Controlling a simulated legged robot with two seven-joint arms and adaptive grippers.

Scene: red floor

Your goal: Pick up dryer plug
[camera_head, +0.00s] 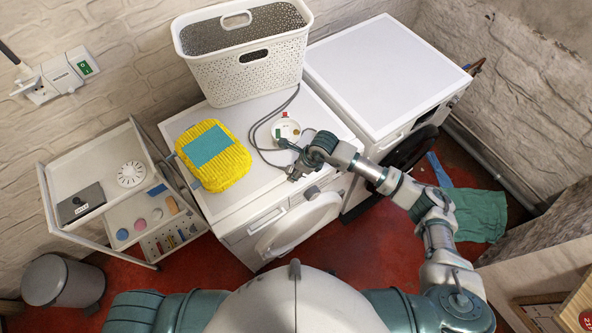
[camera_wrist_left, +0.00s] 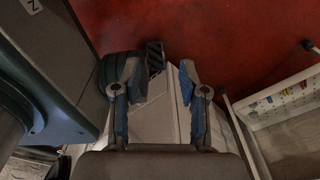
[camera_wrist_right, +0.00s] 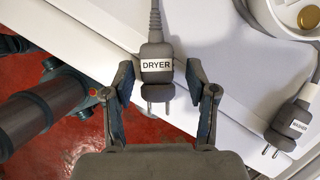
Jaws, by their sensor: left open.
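The dryer plug (camera_wrist_right: 156,68), dark grey with a white "DRYER" label and two metal prongs, lies near the front edge of the white machine top in the right wrist view. Its cable runs up and away. My right gripper (camera_wrist_right: 160,75) is open, with one finger on each side of the plug and a gap showing on both sides. In the head view my right gripper (camera_head: 290,151) is over the machine's front right part; the dryer plug is hard to make out there. My left gripper (camera_wrist_left: 159,80) is open and empty, seen only in its wrist view.
A similar washer plug (camera_wrist_right: 291,125) lies to the right. A round white dish (camera_head: 287,130) with small items, a yellow bundle (camera_head: 226,170) and a white basket (camera_head: 250,75) share the machine top. A second white machine (camera_head: 385,70) stands right, a trolley (camera_head: 95,165) left.

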